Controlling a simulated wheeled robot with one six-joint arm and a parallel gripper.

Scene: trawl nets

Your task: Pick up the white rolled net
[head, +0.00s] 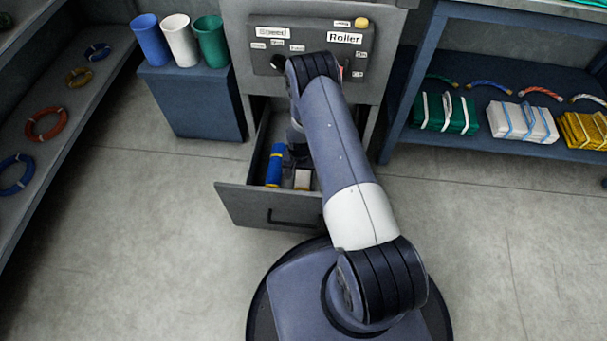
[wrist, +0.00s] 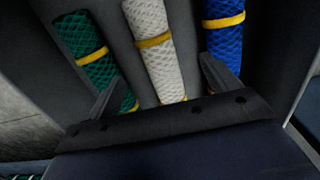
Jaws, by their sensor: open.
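The white rolled net (wrist: 152,45), tied with yellow bands, lies in the open drawer (head: 262,208). In the head view only a short end of it (head: 302,179) shows beside my arm. My gripper (wrist: 162,72) is open over the white net, with one finger on each side of it in the wrist view. The gripper body hides the net's lower end. I cannot tell whether the fingers touch the net or how far down they reach. In the head view my arm covers most of the gripper.
A green rolled net (wrist: 88,50) and a blue rolled net (wrist: 224,25) lie on either side of the white one, close to the fingers. The drawer walls surround them. A control panel (head: 300,62) is above the drawer. A shelf (head: 480,135) with folded nets stands right.

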